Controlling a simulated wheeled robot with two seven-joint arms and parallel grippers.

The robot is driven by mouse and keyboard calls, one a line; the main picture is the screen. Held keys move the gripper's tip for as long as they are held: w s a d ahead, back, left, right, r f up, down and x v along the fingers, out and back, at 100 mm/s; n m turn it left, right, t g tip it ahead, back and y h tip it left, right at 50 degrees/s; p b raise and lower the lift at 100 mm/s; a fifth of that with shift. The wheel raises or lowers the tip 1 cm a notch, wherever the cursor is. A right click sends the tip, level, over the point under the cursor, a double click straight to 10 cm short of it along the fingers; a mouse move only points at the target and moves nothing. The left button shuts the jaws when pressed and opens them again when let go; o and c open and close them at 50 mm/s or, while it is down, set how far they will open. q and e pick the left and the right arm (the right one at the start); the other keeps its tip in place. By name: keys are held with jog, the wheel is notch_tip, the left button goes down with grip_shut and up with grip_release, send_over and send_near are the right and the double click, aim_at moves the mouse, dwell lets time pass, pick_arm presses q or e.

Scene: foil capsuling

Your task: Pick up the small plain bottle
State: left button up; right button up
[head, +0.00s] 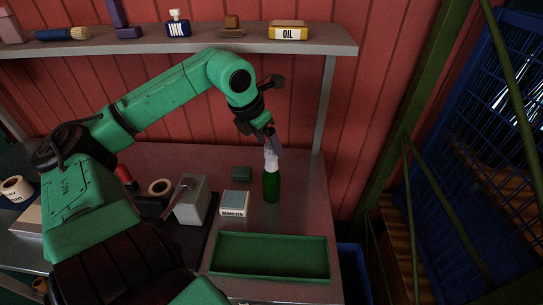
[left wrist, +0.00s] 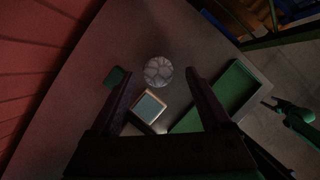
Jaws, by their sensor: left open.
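A green bottle (head: 271,184) with a pale, whitish top (head: 271,160) stands upright on the table, behind the green tray. In the left wrist view its top shows as a pale, crinkled-looking disc (left wrist: 158,71) between the fingertips. My left gripper (head: 272,144) is right above the bottle, pointing down, with its fingers at or just above the top. It is open, with nothing held; the wrist view shows the two fingers (left wrist: 157,78) spread. Whether they touch the top I cannot tell. My right gripper (left wrist: 269,104) seems to show small at the right of the wrist view.
A green tray (head: 213,262) lies in front of the bottle. A small labelled box (head: 234,204) and a dark green block (head: 241,174) are to its left. A shelf (head: 340,46) with an ink bottle (head: 178,26) and oil tin (head: 288,31) runs behind.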

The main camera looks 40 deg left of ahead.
aim_at(270, 145)
pick_arm(q)
jog(key=p+x, duration=0.2)
jog(key=x, duration=0.2)
jog(key=shift+w+a+p, duration=0.1)
jog(key=shift+a+p, duration=0.1)
jog(key=shift+p, duration=0.15)
jog(key=shift+x, duration=0.85)
jog(key=shift+d+f, duration=0.1)
jog(key=shift+f, duration=0.25)
jog(key=shift+w, duration=0.1)
jog(key=c, duration=1.3)
pick_arm(e)
jog(key=r, duration=0.1)
jog(key=w+a+r, duration=0.1)
jog(key=shift+w+r, duration=0.15)
jog(key=shift+r, duration=0.2)
jog(key=shift+d, duration=0.15)
